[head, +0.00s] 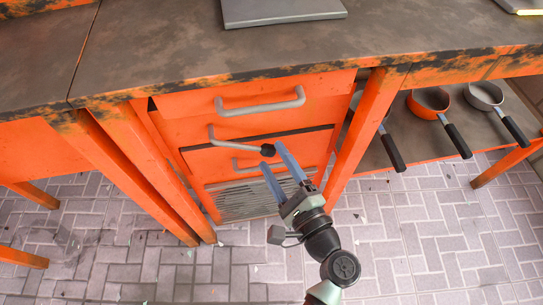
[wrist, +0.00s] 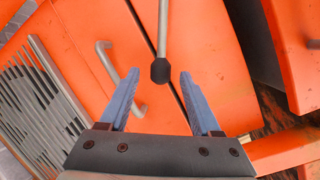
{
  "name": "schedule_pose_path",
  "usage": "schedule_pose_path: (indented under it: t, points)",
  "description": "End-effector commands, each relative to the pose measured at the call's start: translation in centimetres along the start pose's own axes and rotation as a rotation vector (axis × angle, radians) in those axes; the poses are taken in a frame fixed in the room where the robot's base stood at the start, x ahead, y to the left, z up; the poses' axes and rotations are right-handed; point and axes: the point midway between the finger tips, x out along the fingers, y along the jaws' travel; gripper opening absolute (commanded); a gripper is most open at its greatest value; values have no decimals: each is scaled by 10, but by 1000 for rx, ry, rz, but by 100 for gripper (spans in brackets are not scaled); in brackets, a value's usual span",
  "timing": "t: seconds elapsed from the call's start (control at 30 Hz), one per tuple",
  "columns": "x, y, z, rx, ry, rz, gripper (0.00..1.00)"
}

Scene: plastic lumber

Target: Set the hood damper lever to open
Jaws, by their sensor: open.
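The lever is a grey rod (head: 238,142) with a black ball knob (head: 268,150), standing out in front of the orange drawer cabinet. In the head view the rod runs from a bend at the left to the knob at the right. In the wrist view the rod (wrist: 162,28) comes down from the top edge and ends in the knob (wrist: 161,71). My gripper (head: 273,156) is open, and its blue fingertips (wrist: 160,75) lie on either side of the knob with gaps visible. I cannot tell the depth between knob and fingers. No open or closed marking is visible.
Drawer handles (head: 260,101) stick out near the lever, and a slatted vent (head: 245,200) is below. The worn countertop (head: 180,45) overhangs above. An orange table leg (head: 352,150) stands right of my gripper. Pans (head: 430,104) sit on the right shelf. The tiled floor in front is mostly clear.

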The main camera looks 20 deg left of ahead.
Motion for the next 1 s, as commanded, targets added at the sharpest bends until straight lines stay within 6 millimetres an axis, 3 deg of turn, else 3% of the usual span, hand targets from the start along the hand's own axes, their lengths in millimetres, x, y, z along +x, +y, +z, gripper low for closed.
schedule_pose_path:
  t: [0.2, 0.5, 0.83, 1.0]
  points:
    - [18, 0, 0, -2, 0, 0, 64]
    - [19, 0, 0, -1, 1, 0, 63]
    - [19, 0, 0, -1, 1, 0, 3]
    - [19, 0, 0, -1, 1, 0, 0]
